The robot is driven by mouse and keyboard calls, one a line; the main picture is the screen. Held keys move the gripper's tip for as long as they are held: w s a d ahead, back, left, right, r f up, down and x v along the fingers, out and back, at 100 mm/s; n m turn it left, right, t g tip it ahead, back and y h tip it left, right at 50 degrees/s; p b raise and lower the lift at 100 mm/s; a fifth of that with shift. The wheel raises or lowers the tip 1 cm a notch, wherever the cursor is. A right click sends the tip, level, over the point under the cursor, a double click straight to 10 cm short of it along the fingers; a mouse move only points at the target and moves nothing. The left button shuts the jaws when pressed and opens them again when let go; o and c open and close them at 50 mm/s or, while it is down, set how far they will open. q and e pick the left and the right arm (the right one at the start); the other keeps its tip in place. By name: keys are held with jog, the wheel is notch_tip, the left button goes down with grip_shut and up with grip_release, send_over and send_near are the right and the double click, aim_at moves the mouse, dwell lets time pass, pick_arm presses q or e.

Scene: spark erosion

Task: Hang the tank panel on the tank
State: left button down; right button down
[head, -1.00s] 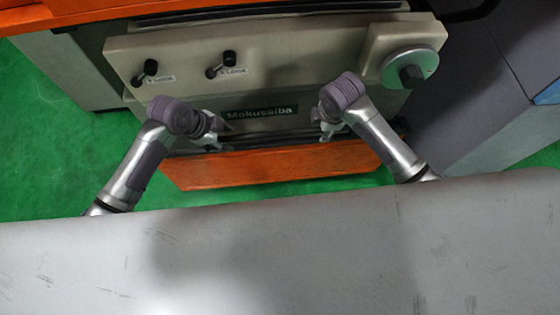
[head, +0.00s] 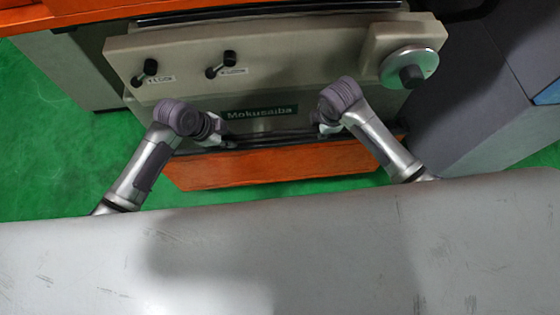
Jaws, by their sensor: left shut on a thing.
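The tank panel (head: 300,82) appears to be the beige panel with the green Mokusaiba label, in the upper middle of the head view. Dark bars (head: 272,138) run along its lower edge, between my two grippers. My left gripper (head: 222,134) is shut at the left end of these bars. My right gripper (head: 320,128) is at their right end. Its fingers are small and partly hidden by its wrist, so I cannot tell whether it is shut. Whether the panel sits on the tank or is apart from it is hard to see.
Two black levers (head: 222,64) and a round silver handwheel (head: 409,68) stick out from the beige front. An orange panel (head: 280,163) lies just below the grippers. A grey cabinet (head: 470,95) stands at the right. Green floor (head: 60,165) is clear at the left.

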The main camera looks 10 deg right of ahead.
pick_arm(q)
jog(key=shift+w+r, duration=0.2)
jog(key=shift+r, duration=0.1)
pick_arm(e)
jog(key=shift+w+r, duration=0.15)
jog(key=shift+r, duration=0.1)
